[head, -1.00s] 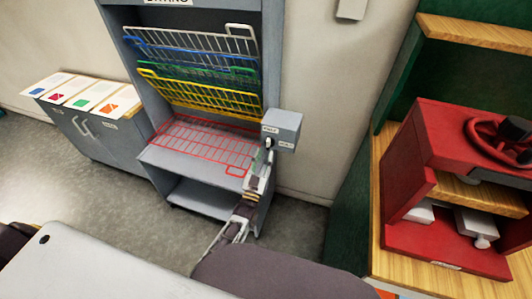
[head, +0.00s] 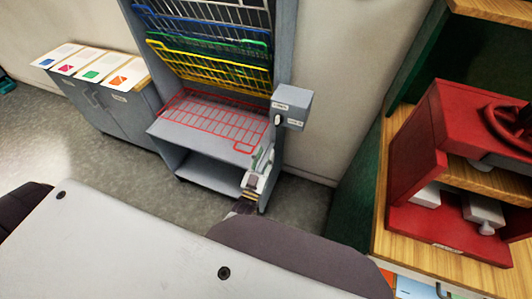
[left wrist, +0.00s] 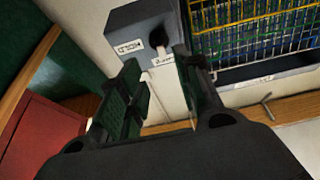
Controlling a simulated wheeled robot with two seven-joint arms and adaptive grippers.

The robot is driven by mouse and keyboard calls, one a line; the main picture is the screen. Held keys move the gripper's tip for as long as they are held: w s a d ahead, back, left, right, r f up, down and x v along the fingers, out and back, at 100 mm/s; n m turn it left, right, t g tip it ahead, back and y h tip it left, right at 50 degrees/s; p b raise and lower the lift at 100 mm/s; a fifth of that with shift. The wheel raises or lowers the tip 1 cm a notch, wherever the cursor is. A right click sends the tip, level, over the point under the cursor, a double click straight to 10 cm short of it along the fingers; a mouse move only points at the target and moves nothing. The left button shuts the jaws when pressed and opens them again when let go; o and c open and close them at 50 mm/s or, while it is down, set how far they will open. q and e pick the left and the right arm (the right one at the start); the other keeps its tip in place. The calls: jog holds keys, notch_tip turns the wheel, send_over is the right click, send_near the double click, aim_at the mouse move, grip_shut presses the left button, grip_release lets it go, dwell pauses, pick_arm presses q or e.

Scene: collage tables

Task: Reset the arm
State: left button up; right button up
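My left gripper (head: 259,160) is below the grey switch box (head: 291,103) on the right side of the drying rack, apart from it. The box has a dark knob or lever and small white labels. In the left wrist view, the two dark fingers of my left gripper (left wrist: 158,60) stand apart with nothing between them. The switch box (left wrist: 135,28) shows beyond them with its dark lever. My right gripper is not in view.
The rack holds a lowered red wire shelf (head: 215,121) and raised yellow (head: 210,68), green and blue ones. A grey cabinet (head: 125,115) with several cards stands left. A red press (head: 415,160) stands right on a wooden shelf. Open floor lies in front of the cabinet.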

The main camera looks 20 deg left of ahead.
pick_arm(q)
jog(key=shift+f, duration=0.1)
dwell(0.4)
jog(key=s+f+m+g, duration=0.1)
jog(key=s+f+g, duration=0.3)
jog(key=f, duration=0.8)
jog(key=s+a+f+g+h, duration=0.1)
jog(key=s+f+g, duration=0.35)
jog(key=f, duration=0.65)
jog(key=s+f+m+g, duration=0.1)
jog(key=s+f+g, duration=0.3)
jog(key=f, duration=0.8)
jog(key=s+a+f+g, duration=0.3)
jog(key=s+f, duration=0.2)
jog(key=s, duration=0.5)
jog(key=s+a+f+g+y, duration=0.1)
jog(key=s+a+f+g, duration=0.2)
jog(key=s+f, duration=0.3)
jog(key=s+a+f+g+y, duration=0.1)
jog(key=s+a+f+g, duration=0.2)
jog(key=s, duration=1.1)
notch_tip(320, 180, down, 3)
jog(key=shift+s+a+f, duration=0.1)
jog(key=shift+s+a, duration=0.1)
jog(key=shift+a, duration=0.4)
